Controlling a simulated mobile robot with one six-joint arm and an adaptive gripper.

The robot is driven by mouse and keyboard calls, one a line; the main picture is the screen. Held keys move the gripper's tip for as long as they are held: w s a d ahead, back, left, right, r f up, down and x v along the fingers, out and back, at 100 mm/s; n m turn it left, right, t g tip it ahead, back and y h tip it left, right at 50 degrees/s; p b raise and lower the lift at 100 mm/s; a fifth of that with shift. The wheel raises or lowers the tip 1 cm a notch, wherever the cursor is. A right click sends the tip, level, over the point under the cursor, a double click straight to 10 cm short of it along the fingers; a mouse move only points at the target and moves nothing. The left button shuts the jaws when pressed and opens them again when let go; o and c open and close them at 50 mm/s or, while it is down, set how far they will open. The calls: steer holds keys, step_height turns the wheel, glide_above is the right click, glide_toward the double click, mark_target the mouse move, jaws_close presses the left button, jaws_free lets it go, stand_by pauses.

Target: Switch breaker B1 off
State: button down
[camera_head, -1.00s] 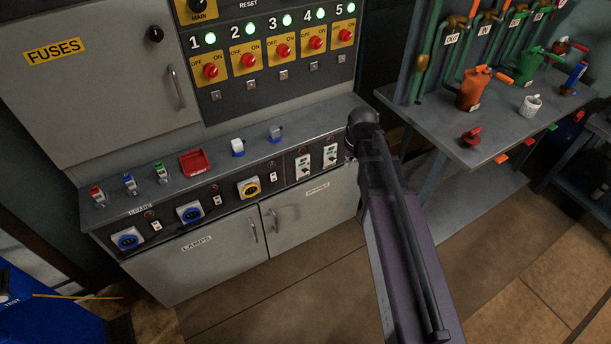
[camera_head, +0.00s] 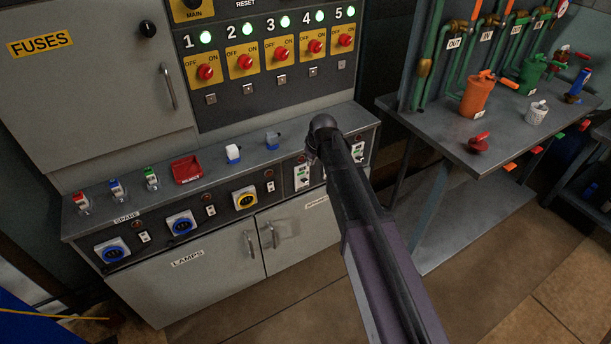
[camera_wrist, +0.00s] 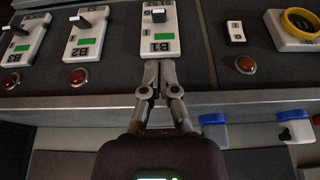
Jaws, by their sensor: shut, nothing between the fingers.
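Breaker B1 (camera_wrist: 160,40) is a white plate with a green patch and a dark toggle lever (camera_wrist: 158,16) at its far end in the wrist view, where its label reads upside down. My gripper (camera_wrist: 158,66) is shut and empty, its fingertips at the near edge of the B1 plate, below the label. I cannot tell whether they touch it. The lever stands apart from the fingertips.
Two similar breakers (camera_wrist: 88,32) sit left of B1 in the wrist view. A yellow socket (camera_wrist: 298,24) and small white switch (camera_wrist: 235,32) are to its right. Blue-and-white plugs (camera_wrist: 214,127) stand on the ledge close to my fingers. A workbench (camera_head: 440,130) is at right.

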mark_target(306, 179)
steer(key=shift+f, duration=0.15)
steer(key=b+x, duration=0.9)
steer(key=shift+w+a+f, duration=0.1)
steer(key=shift+f, duration=0.25)
stand_by(0.3)
steer(key=shift+d+f+b, duration=0.1)
steer(key=shift+d+b, duration=0.15)
steer(key=shift+b, duration=0.1)
stand_by(0.4)
